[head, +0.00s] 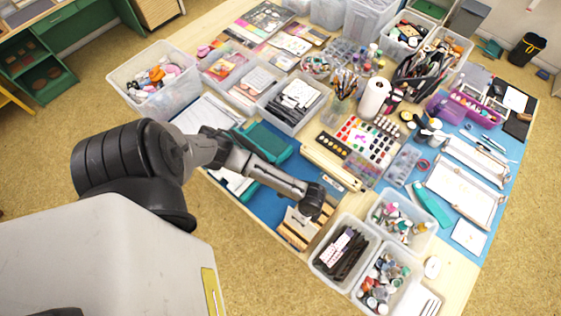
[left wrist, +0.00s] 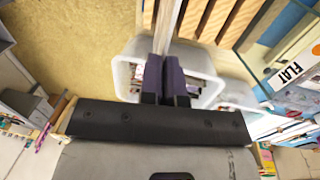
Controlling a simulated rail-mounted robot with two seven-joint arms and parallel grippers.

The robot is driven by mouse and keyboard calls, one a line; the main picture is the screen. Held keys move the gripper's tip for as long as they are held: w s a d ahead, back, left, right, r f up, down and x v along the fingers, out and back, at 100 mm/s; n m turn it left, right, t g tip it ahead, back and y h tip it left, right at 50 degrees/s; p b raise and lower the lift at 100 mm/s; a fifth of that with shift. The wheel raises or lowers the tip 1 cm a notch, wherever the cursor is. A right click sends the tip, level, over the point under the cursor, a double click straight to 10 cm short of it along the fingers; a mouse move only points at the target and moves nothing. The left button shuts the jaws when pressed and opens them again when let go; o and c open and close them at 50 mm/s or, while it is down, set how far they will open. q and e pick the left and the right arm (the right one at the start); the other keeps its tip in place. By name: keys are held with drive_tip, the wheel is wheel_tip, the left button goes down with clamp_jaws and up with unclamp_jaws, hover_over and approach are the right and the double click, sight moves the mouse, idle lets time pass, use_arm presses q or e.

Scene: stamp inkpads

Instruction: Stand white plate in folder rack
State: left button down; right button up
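My left gripper (head: 313,200) reaches over the near edge of the table, above a slatted wooden rack (head: 298,228). The rack's brown slats (left wrist: 218,20) lie ahead of the fingers in that view. I cannot single out the white plate with certainty. My right gripper is not in view.
A clear bin of dark folders (head: 345,252) stands right of the rack, near the table edge. Bins of bottles (head: 383,281) and (head: 402,218) stand beside it. Paint pans (head: 368,140) and other supplies crowd the table. Open floor (head: 265,285) lies in front.

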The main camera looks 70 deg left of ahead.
use_arm(q)
drive_tip(key=b, duration=0.5)
hover_over(298, 228)
drive_tip(key=shift+w+a+f, duration=0.15)
drive_tip(key=shift+f, duration=1.95)
drive_tip(key=shift+w+a+f, duration=0.15)
drive_tip(key=shift+f, duration=1.9)
drive_tip(key=shift+s+d+f, duration=0.1)
drive_tip(key=shift+f, duration=0.55)
drive_tip(key=shift+b, duration=0.3)
drive_tip(key=c, duration=1.3)
unclamp_jaws()
drive_tip(key=shift+o, duration=0.2)
